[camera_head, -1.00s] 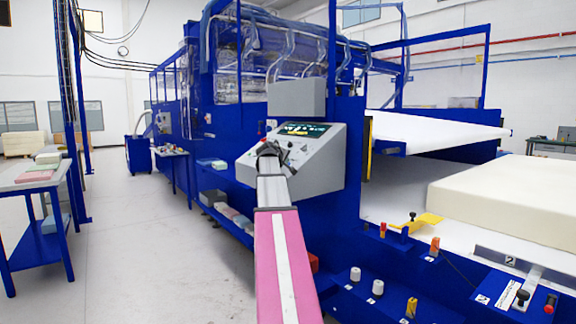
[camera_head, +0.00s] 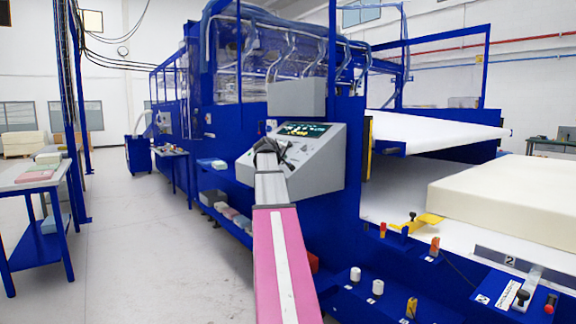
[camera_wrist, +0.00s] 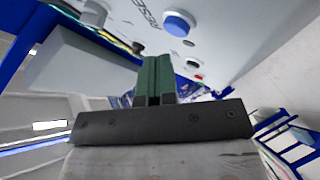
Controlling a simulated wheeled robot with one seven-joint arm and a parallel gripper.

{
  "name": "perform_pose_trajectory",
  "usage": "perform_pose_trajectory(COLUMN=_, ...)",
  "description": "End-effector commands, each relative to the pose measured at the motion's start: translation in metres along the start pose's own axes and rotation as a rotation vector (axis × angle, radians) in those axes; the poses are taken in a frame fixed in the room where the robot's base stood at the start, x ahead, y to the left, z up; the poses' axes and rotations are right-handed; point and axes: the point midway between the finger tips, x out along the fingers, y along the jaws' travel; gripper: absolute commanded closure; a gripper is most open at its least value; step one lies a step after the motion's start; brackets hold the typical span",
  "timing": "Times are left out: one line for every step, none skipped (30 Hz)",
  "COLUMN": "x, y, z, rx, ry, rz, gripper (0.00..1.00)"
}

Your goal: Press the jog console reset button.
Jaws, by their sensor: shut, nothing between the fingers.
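The jog console (camera_head: 318,165) is a grey sloped box with a dark lit display (camera_head: 300,129), mounted on the blue machine. In the wrist view its pale panel (camera_wrist: 235,45) fills the top, with a blue round button (camera_wrist: 179,23) beside lettering that reads "RESE", partly cut off. My gripper (camera_wrist: 158,62) has dark green fingers held together, with nothing between them. The fingertips are just below and left of the blue button in that picture; I cannot tell if they touch the panel. In the head view my gripper (camera_head: 272,148) is in front of the console face and hides part of it.
A blue control ledge with white knobs (camera_head: 355,274) and orange switches lies right of my arm. A large cream foam block (camera_head: 500,195) lies on the conveyor at right. A blue table (camera_head: 38,180) stands at left. The floor (camera_head: 140,250) between is clear.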

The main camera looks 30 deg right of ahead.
Motion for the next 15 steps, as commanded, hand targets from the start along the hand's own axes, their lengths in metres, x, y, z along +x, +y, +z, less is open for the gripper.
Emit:
perform_pose_trajectory(x=-0.002, y=0.002, z=-0.002, rx=0.0, ry=0.001, rz=0.0, gripper=1.0)
perform_pose_trajectory(x=-0.004, y=0.003, z=-0.003, rx=0.0, ry=0.001, rz=0.0, gripper=1.0)
perform_pose_trajectory(x=-0.006, y=0.004, z=-0.004, rx=0.0, ry=0.001, rz=0.0, gripper=1.0)
perform_pose_trajectory(x=-0.007, y=0.006, z=-0.006, rx=0.0, ry=0.001, rz=0.0, gripper=1.0)
perform_pose_trajectory(x=-0.009, y=0.007, z=-0.007, rx=0.0, ry=0.001, rz=0.0, gripper=1.0)
perform_pose_trajectory(x=-0.012, y=0.009, z=-0.009, rx=0.001, ry=0.0, rz=0.0, gripper=1.0)
perform_pose_trajectory(x=-0.014, y=0.011, z=-0.01, rx=0.001, ry=0.0, rz=0.001, gripper=1.0)
perform_pose_trajectory(x=-0.015, y=0.012, z=-0.011, rx=0.001, ry=0.0, rz=0.001, gripper=1.0)
perform_pose_trajectory(x=-0.018, y=0.013, z=-0.013, rx=0.001, ry=0.001, rz=0.001, gripper=1.0)
perform_pose_trajectory(x=-0.019, y=0.015, z=-0.014, rx=0.001, ry=0.001, rz=0.001, gripper=1.0)
perform_pose_trajectory(x=-0.021, y=0.016, z=-0.016, rx=0.001, ry=0.001, rz=0.001, gripper=1.0)
perform_pose_trajectory(x=-0.023, y=0.017, z=-0.017, rx=0.001, ry=0.001, rz=0.0, gripper=1.0)
perform_pose_trajectory(x=-0.025, y=0.019, z=-0.019, rx=0.001, ry=0.001, rz=0.0, gripper=1.0)
perform_pose_trajectory(x=-0.027, y=0.02, z=-0.02, rx=0.001, ry=0.001, rz=0.0, gripper=1.0)
perform_pose_trajectory(x=-0.029, y=0.022, z=-0.022, rx=0.001, ry=0.0, rz=0.0, gripper=1.0)
